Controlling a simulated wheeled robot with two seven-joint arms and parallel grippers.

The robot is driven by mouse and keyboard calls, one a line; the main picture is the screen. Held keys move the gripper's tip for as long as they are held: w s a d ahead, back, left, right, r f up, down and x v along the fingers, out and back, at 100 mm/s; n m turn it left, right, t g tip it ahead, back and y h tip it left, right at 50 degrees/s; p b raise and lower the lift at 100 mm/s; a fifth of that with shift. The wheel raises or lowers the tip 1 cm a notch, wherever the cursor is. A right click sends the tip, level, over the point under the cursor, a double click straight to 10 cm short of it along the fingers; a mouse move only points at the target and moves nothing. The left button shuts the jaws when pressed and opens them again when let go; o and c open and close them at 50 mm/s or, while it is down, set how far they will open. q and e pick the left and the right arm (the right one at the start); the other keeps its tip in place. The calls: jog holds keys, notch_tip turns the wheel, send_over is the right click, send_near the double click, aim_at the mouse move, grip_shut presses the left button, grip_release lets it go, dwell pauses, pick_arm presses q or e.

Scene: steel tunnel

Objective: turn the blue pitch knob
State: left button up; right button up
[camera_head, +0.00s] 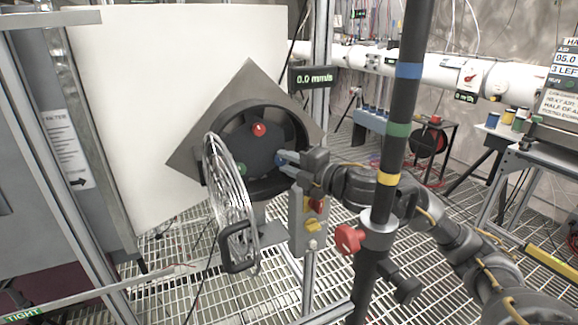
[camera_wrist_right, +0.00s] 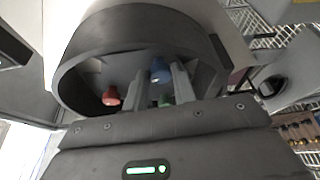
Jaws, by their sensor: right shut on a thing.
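The blue pitch knob (camera_wrist_right: 160,70) sits inside a round black fan housing (camera_head: 262,112), on its dark inner face. My right gripper (camera_head: 283,158) reaches into the housing from the right. In the right wrist view its two fingers (camera_wrist_right: 161,80) are shut on the blue knob, one on each side. In the head view the gripper mostly hides the blue knob. A red knob (camera_head: 259,129) is at the top of the same face, and a green knob (camera_head: 240,170) is at its lower left. My left gripper is not in view.
A round wire guard (camera_head: 231,195) with a black handle hangs open at the housing's left front. A dark pole (camera_head: 395,130) with coloured bands and a red clamp knob (camera_head: 349,238) stands before my right arm. A display (camera_head: 313,78) reads 0.0 mm/s. A switch box (camera_head: 309,222) is below.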

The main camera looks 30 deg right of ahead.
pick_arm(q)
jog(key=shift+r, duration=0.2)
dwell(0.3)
pick_arm(e)
jog(key=o, duration=1)
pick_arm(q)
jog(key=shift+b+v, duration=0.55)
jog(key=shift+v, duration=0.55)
pick_arm(e)
jog(key=shift+v, duration=5.4)
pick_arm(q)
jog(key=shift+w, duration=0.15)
